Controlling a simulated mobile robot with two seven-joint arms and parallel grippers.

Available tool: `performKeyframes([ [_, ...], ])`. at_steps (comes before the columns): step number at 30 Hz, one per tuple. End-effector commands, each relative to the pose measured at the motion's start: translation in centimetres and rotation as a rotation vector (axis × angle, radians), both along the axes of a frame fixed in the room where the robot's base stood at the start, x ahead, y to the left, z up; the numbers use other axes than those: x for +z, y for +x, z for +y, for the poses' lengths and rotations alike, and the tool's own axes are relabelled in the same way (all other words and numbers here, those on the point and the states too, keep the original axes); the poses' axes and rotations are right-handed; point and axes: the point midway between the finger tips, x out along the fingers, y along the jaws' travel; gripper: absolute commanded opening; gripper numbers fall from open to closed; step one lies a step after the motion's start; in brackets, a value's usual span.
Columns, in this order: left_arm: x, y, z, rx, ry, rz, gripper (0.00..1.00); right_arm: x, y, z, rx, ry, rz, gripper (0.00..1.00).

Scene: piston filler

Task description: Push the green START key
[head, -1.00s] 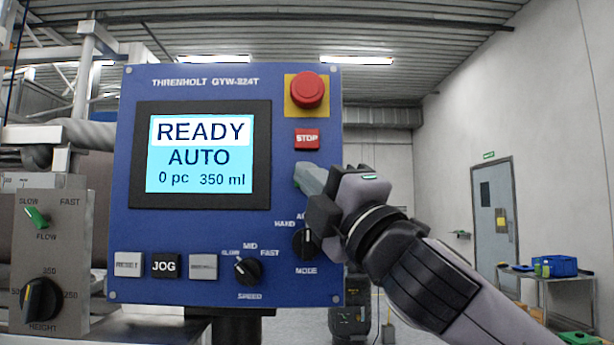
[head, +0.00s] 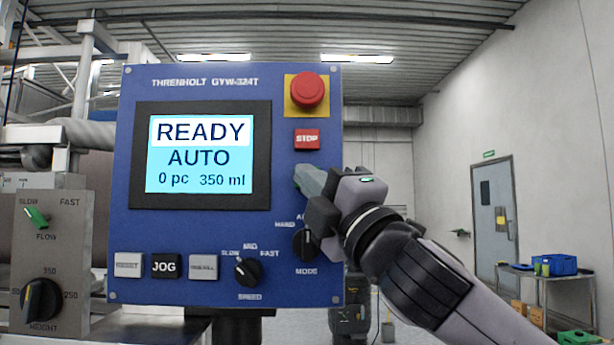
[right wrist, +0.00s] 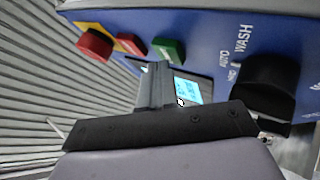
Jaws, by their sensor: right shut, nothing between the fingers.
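The green START key (right wrist: 169,50) shows in the right wrist view, on the blue control panel (head: 225,90) beside the red STOP key (right wrist: 130,43). In the head view the START key is hidden behind my right gripper (head: 300,175), below the STOP key (head: 307,139). My right gripper is shut with nothing in it, and its fingertips point at the panel. In the right wrist view the fingertips (right wrist: 160,68) are very close to the START key; I cannot tell whether they touch it. The display (head: 200,155) reads READY, AUTO, 0 pc, 350 ml. My left gripper is out of view.
A red emergency stop (head: 307,89) sticks out above STOP. The MODE knob (head: 305,245) is just below the gripper. RESET, JOG and another key line the panel's bottom, beside the SPEED knob (head: 247,271).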

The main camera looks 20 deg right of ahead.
Motion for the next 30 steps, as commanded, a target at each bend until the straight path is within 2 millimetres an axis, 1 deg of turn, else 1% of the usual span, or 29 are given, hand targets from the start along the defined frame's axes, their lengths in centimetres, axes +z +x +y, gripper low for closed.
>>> performKeyframes([
  [13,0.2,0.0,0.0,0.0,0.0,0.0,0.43,0.0,0.6,-0.2,-0.002,0.001,0.001,0.0],
  [21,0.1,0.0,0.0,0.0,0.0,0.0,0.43,0.0,0.5,-0.2,-0.003,0.001,0.001,0.0],
  [26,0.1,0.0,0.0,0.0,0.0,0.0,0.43,0.0,0.1,-0.1,-0.001,0.001,0.0,0.0],
  [30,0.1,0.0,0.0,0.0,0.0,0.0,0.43,-0.1,-0.6,0.1,-0.001,0.001,0.0,0.0],
])
